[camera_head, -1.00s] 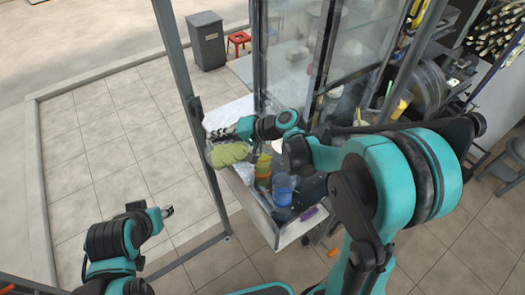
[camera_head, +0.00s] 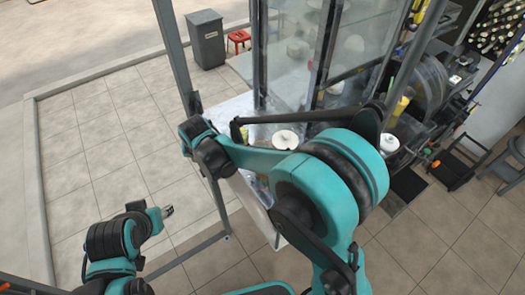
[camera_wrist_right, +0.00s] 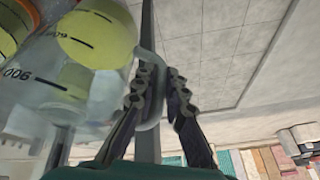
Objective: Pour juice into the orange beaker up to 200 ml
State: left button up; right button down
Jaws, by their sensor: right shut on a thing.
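In the right wrist view my right gripper (camera_wrist_right: 158,103) is shut on the curved clear handle of a jug (camera_wrist_right: 88,105). The jug is transparent, has dark volume marks and holds yellow-green juice. The marks appear turned over in this view. An orange-rimmed vessel with yellow inside (camera_wrist_right: 14,25), likely the orange beaker, shows at the upper left corner, partly cut off. How its juice level reads cannot be told. In the head view my right arm hides the right gripper, the jug and most of the beaker area. My left gripper (camera_head: 167,211) is away from the counter, its jaw opening unclear.
The counter (camera_head: 233,108) stands under my right arm, with a glass cabinet (camera_head: 290,60) behind it. A metal post (camera_head: 176,60) rises at the counter's left. A grey bin (camera_head: 206,40) and a red stool (camera_head: 238,37) stand farther back. Tiled floor at left is free.

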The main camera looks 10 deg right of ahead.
jog(key=shift+a+f+h+b, duration=0.25)
jog(key=shift+f+h+b, duration=0.35)
jog(key=shift+f, duration=0.5)
jog(key=shift+w+f+h, duration=0.1)
jog(key=shift+h, duration=0.2)
jog(key=shift+d, duration=0.1)
pick_arm(q)
jog(key=shift+f, duration=0.8)
pick_arm(e)
jog(key=shift+d+r, duration=0.15)
jog(key=shift+r, duration=0.1)
jog(key=shift+r+p, duration=0.75)
jog(key=shift+r, duration=0.05)
jog(key=shift+r+p, duration=0.35)
jog(key=shift+r, duration=0.35)
pick_arm(q)
jog(key=shift+r, duration=0.9)
pick_arm(e)
jog(key=shift+f, duration=0.1)
